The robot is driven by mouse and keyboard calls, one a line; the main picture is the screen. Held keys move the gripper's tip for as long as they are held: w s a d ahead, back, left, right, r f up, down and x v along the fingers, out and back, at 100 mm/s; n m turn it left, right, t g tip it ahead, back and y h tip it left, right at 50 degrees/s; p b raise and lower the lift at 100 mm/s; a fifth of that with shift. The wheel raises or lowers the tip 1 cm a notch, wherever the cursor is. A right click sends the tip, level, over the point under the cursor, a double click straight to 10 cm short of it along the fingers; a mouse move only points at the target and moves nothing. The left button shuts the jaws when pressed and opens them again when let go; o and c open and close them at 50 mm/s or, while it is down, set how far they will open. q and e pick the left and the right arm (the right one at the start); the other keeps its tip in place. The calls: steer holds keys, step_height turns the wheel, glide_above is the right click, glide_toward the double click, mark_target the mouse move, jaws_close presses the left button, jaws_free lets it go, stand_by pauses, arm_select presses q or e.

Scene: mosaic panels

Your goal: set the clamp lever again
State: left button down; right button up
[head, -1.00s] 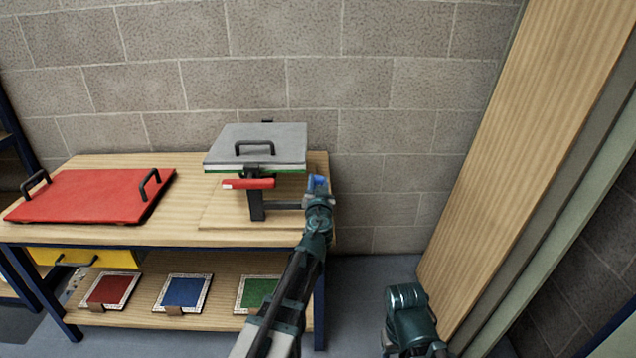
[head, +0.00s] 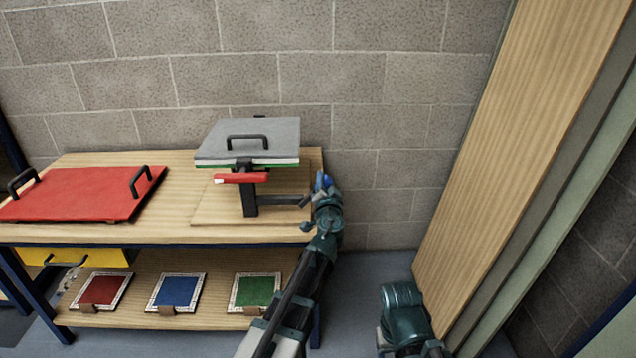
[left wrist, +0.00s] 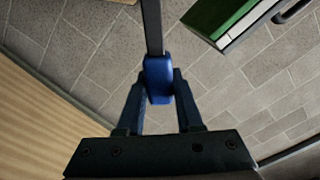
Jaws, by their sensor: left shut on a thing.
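The clamp stand (head: 249,198) is a black post on a wooden board at the right end of the bench. A black lever bar (head: 285,200) reaches right from its lower part, with a blue grip at the end. My left gripper (head: 322,183) is at that end, right of the post. In the left wrist view its fingers (left wrist: 160,95) are shut on the blue grip (left wrist: 158,78), with the black bar running up from it. A red bar (head: 241,178) with a white tip is at the post's top, under a grey plate (head: 249,140). My right gripper is out of view.
A red lid (head: 80,194) with two black handles lies on the bench (head: 180,215) at left. Red, blue and green panels (head: 256,291) lie on the lower shelf. A wooden board (head: 485,150) stands at right. Floor right of the bench is clear.

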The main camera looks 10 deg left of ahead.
arm_select(q)
steer(key=shift+w+d+f+m+b, duration=0.1)
steer(key=shift+d+f+m+b, duration=0.4)
steer(key=shift+f+m+b, duration=0.45)
steer(key=shift+w+d+f+m+b, duration=0.15)
steer(key=shift+d+f+m+b, duration=0.45)
steer(key=shift+m, duration=0.65)
steer(key=shift+w+d+f+m+b, duration=0.1)
steer(key=shift+d+f+m+b, duration=0.25)
steer(key=shift+f+m+b, duration=0.55)
steer(key=shift+m, duration=0.3)
steer(key=c, duration=0.6)
jaws_free()
steer(key=shift+f, duration=0.1)
steer(key=shift+o, duration=0.2)
steer(key=v, duration=1.4)
steer(key=shift+w, duration=0.15)
